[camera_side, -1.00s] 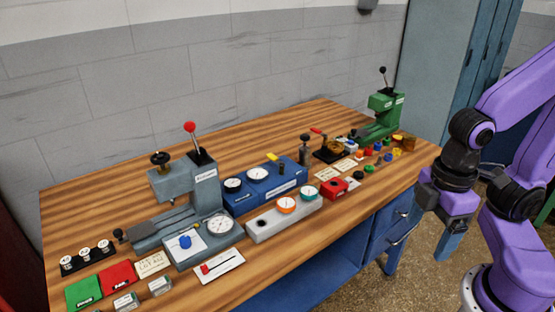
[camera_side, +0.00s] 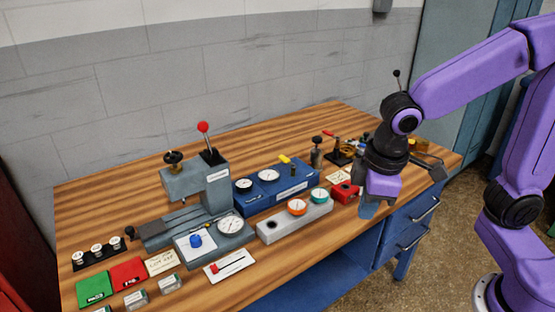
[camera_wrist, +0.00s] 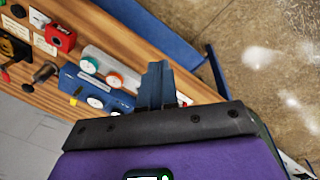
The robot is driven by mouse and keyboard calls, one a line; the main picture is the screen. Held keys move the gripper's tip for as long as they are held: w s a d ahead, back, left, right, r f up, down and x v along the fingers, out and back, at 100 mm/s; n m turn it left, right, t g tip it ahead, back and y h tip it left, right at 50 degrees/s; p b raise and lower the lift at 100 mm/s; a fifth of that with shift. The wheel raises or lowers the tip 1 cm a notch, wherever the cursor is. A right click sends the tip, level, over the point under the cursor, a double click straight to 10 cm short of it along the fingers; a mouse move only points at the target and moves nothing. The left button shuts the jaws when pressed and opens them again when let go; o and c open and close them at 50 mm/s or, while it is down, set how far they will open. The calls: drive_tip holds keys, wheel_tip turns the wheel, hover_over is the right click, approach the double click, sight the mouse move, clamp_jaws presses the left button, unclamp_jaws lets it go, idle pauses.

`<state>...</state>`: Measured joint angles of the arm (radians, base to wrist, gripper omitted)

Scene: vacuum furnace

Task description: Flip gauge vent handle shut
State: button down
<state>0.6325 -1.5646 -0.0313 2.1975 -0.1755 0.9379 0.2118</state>
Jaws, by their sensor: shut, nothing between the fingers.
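A blue gauge block (camera_side: 304,187) with two white dials stands mid-bench; it also shows in the wrist view (camera_wrist: 70,80). A small yellow handle (camera_side: 284,158) sits on its top and shows in the wrist view (camera_wrist: 74,100). I cannot tell for sure that it is the gauge vent handle, or whether it is open. My gripper (camera_side: 368,210) points down near the bench's front edge, right of the gauge block and apart from it. In the wrist view my gripper's blue fingers (camera_wrist: 155,75) are together and empty.
A grey block (camera_side: 270,228) with orange and teal dials stands in front of the blue one. A red box (camera_side: 344,192) is close to my gripper. A grey press with a red-knobbed lever (camera_side: 203,127) stands left. A black stand with a red lever (camera_side: 330,135) is behind.

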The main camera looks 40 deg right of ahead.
sight(287, 162)
drive_tip(key=w+a+f+m+t+h, duration=0.1)
drive_tip(key=w+a+m, duration=0.15)
drive_tip(key=w, duration=0.75)
drive_tip(key=w+a+m+t+h, duration=0.1)
drive_tip(key=w+a+m, duration=0.15)
drive_tip(key=w, duration=0.75)
drive_tip(key=w+d+f+m+h, duration=0.1)
drive_tip(key=w+d+f+m, duration=0.1)
drive_tip(key=w, duration=0.6)
drive_tip(key=w+d+f+m+t+h, duration=0.1)
drive_tip(key=w+d+f+m+h, duration=0.1)
drive_tip(key=w, duration=0.6)
drive_tip(key=shift+w+d+f+m, duration=0.2)
drive_tip(key=shift+w+f+m, duration=0.1)
drive_tip(key=shift+m, duration=0.5)
drive_tip(key=shift+f, duration=0.1)
drive_tip(key=x, duration=0.9)
drive_tip(key=shift+d, duration=0.2)
drive_tip(key=shift+w+d+f, duration=0.1)
drive_tip(key=shift+d+f, duration=0.15)
drive_tip(key=shift+d, duration=1.9)
